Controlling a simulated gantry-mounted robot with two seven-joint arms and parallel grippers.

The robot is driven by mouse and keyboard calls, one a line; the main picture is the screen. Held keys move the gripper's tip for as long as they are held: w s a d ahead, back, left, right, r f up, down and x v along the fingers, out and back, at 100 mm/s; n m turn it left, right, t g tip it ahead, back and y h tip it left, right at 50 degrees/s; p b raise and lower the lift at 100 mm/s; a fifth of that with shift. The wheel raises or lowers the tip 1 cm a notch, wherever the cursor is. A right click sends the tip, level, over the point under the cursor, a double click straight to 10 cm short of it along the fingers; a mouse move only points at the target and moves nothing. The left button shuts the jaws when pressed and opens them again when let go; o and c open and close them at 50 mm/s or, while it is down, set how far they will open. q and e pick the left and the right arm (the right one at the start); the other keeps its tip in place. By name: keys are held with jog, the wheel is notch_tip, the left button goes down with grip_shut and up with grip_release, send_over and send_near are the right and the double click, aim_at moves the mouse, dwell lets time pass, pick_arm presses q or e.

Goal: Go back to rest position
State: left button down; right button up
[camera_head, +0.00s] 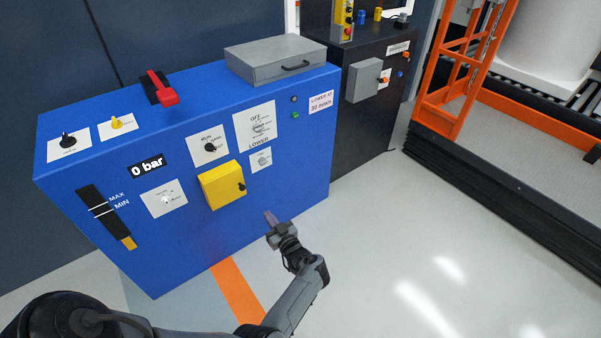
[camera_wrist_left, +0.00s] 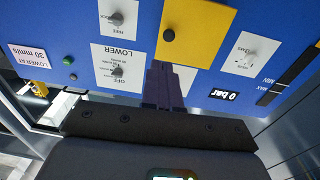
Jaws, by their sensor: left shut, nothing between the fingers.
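My left gripper (camera_head: 271,217) is shut and empty. In the head view it is in front of the blue control cabinet (camera_head: 110,185), just below and to the right of the yellow box (camera_head: 221,185) on its front. My left arm reaches in from the bottom left. In the left wrist view the shut fingers (camera_wrist_left: 163,86) point at the cabinet front, which appears turned upside down. They cover part of a white plate there. I cannot tell the exact gap to the panel. My right gripper is out of view.
A grey case (camera_head: 276,60) and a red-handled switch (camera_head: 161,88) are on the cabinet's top. A dark cabinet (camera_head: 372,110) stands behind it, right. An orange frame (camera_head: 445,85) stands at the back right. The pale floor (camera_head: 430,250) at right is clear.

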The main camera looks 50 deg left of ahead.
pick_arm(q)
jog(key=s+a+r+m+t+y+p, duration=0.1)
jog(key=s+a+r+m+t+p, duration=0.25)
jog(key=s+p, duration=0.65)
notch_tip(320, 180, up, 14)
jog(key=m+t+h+p, duration=0.3)
jog(key=m+t+p, duration=0.15)
jog(key=p, duration=0.25)
jog(key=w+d+r+m+t+h+p, duration=0.15)
jog(key=d+r+m+h+p, duration=0.35)
jog(key=d, duration=0.6)
jog(key=w+d+r+m+h+p, duration=0.1)
jog(key=w+d+r+h+p, duration=0.1)
jog(key=d+h, duration=0.7)
jog(key=s+d+r+m+g+h, duration=0.1)
jog(key=s+d+r+m+g, duration=0.2)
jog(key=s+d, duration=0.35)
jog(key=s+d+r+m+g+h, duration=0.2)
jog(key=s+d+r+g, duration=0.15)
jog(key=d, duration=0.65)
notch_tip(320, 180, up, 37)
jog(key=s+p, duration=0.1)
jog(key=p, duration=3.7)
jog(key=shift+s+g, duration=0.15)
jog(key=shift+g, duration=0.15)
